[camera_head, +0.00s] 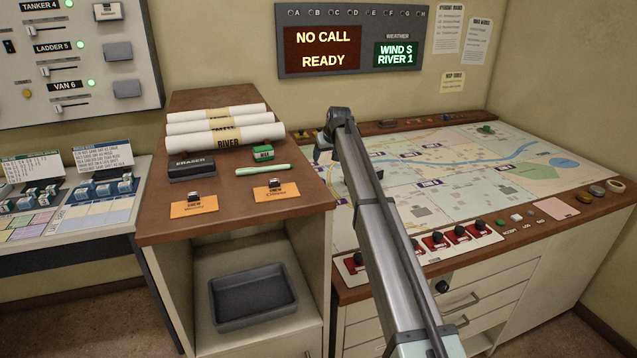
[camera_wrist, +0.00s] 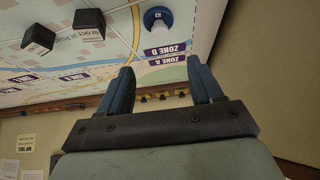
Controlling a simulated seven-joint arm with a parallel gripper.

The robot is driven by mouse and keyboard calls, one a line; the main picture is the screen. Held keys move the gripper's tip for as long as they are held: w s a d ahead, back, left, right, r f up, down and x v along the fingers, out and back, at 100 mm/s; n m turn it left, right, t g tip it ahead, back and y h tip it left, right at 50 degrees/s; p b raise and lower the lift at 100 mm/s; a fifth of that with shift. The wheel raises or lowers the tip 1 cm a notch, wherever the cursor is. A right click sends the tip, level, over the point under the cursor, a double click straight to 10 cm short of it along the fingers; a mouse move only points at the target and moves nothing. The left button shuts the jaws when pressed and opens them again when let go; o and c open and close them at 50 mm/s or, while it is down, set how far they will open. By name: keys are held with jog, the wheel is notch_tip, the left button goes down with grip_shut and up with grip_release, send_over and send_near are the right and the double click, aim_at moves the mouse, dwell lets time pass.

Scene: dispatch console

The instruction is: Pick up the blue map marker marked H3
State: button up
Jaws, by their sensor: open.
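In the wrist view a piece with a round blue base and a pale upright part (camera_wrist: 157,18) stands on the map (camera_wrist: 60,70). No H3 mark is readable on it, so I cannot tell if it is the H3 marker. My gripper (camera_wrist: 160,66) is open and empty between its two blue-grey fingers. The piece lies beyond the fingertips, apart from them, roughly in line with the gap. In the head view the map (camera_head: 440,170) lies on the right-hand table, and my arm crosses in front of it. The blue piece cannot be made out there.
Two dark blocks, one left (camera_wrist: 38,38) and one nearer the middle (camera_wrist: 88,22), stand left of the blue piece. Red switches (camera_head: 460,232) line the map's front edge. A wooden cabinet (camera_head: 245,215) with rolled maps (camera_head: 225,134) stands left. A display (camera_head: 350,42) hangs behind.

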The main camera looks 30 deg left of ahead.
jog(key=shift+x, duration=6.9)
jog(key=shift+s+d+f, duration=0.1)
jog(key=shift+s+f, duration=0.05)
jog(key=c, duration=1.1)
jog(key=shift+c, duration=0.2)
